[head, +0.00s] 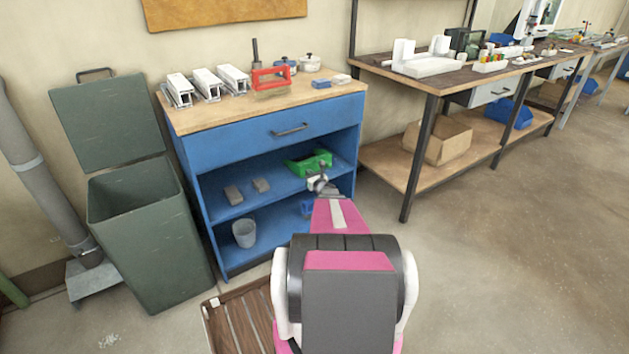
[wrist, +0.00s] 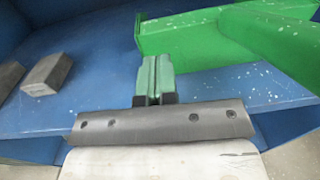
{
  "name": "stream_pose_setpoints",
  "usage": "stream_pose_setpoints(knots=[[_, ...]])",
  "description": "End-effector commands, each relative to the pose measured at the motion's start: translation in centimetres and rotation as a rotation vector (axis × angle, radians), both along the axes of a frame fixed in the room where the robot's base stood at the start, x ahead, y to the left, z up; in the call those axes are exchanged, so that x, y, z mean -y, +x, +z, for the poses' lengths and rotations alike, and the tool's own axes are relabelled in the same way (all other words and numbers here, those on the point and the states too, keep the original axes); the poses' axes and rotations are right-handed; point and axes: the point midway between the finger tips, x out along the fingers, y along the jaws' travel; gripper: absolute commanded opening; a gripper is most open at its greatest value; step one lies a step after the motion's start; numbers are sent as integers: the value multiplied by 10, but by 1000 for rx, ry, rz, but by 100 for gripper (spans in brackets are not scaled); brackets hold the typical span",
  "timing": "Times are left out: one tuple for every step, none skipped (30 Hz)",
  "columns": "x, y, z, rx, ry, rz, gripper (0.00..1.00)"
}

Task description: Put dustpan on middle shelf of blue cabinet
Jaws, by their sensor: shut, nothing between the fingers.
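The green dustpan (head: 312,160) lies on the middle shelf (head: 215,208) of the blue cabinet (head: 230,147), toward its right side. In the wrist view the dustpan (wrist: 190,32) spans the upper right, and white specks lie on the blue shelf (wrist: 100,105) around it. My gripper (head: 317,180) is at the shelf's front, close to the dustpan. In the wrist view my gripper's fingers (wrist: 155,72) are together and empty, just in front of and left of the dustpan. I cannot tell whether they touch it.
Two grey blocks (head: 233,194) (head: 261,185) sit left on the same shelf. A grey bucket (head: 244,233) and a blue item (head: 306,208) are below. A green bin (head: 145,230) with raised lid stands left. A workbench (head: 395,75) is right; the floor (head: 500,270) there is clear.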

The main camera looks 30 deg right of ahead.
Motion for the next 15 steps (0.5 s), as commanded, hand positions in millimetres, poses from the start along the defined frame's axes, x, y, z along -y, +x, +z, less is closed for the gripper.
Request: stream_pose_setpoints(knots=[[0, 9, -1, 1, 0, 1, 0], [0, 13, 0, 1, 0, 1, 0], [0, 16, 0, 1, -1, 1, 0], [0, 19, 0, 1, -1, 0, 0], [0, 21, 0, 1, 0, 0, 0], [0, 23, 0, 0, 0, -1, 0], [0, 24, 0, 0, 0, -1, 0], [0, 25, 0, 0, 0, -1, 0], [0, 26, 0, 0, 0, -1, 0], [0, 26, 0, 0, 0, -1, 0], [-1, 26, 0, 0, 0, -1, 0], [-1, 26, 0, 0, 0, -1, 0], [-1, 26, 0, 0, 0, -1, 0], [-1, 26, 0, 0, 0, -1, 0], [-1, 26, 0, 0, 0, -1, 0]])
